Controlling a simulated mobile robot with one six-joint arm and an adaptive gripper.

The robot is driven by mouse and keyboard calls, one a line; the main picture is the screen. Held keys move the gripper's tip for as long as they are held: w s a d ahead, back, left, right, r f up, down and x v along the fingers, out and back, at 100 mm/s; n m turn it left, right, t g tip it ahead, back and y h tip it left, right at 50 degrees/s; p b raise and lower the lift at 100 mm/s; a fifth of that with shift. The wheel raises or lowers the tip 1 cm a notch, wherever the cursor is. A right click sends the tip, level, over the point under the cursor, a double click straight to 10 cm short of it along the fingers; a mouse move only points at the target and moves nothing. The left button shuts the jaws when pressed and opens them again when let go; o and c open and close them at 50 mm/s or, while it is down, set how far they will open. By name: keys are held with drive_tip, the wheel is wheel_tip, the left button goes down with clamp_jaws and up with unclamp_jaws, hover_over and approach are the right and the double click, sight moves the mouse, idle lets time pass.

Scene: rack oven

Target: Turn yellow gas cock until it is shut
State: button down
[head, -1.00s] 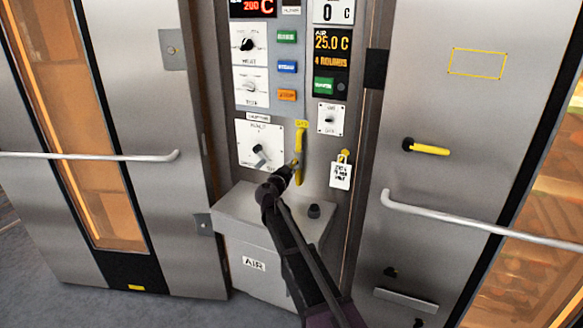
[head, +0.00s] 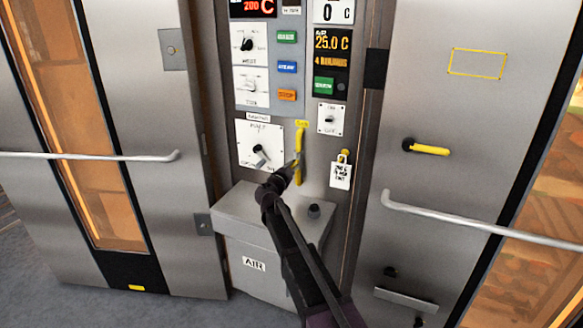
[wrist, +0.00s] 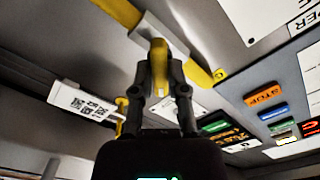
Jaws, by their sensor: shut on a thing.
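The yellow gas cock sits on a yellow gas pipe (head: 299,139) that runs down the middle of the control panel. In the wrist view the pipe (wrist: 197,72) passes slantwise through a grey valve body (wrist: 172,40). The cock's yellow handle (wrist: 158,66) stands between my fingertips. My gripper (head: 295,166) is at the pipe's lower part, reaching up from below, and is shut on the handle. It also shows in the wrist view (wrist: 159,76), with a finger on each side of the handle. In the head view my fingers hide most of the handle, so its exact angle is unclear there.
A dial plate with a black knob (head: 259,151) is close left of my gripper. A white tag (head: 340,175) hangs at the right. Below is a grey AIR box (head: 231,213) with a black knob (head: 314,210) on top. Door bars (head: 398,205) flank the panel.

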drive_tip(key=shift+m, duration=0.4)
drive_tip(key=m, duration=0.4)
idle(0.4)
drive_tip(key=c, duration=0.5)
unclamp_jaws()
drive_tip(key=shift+s, duration=0.1)
drive_tip(key=shift+v, duration=3.4)
drive_tip(key=shift+d, duration=0.1)
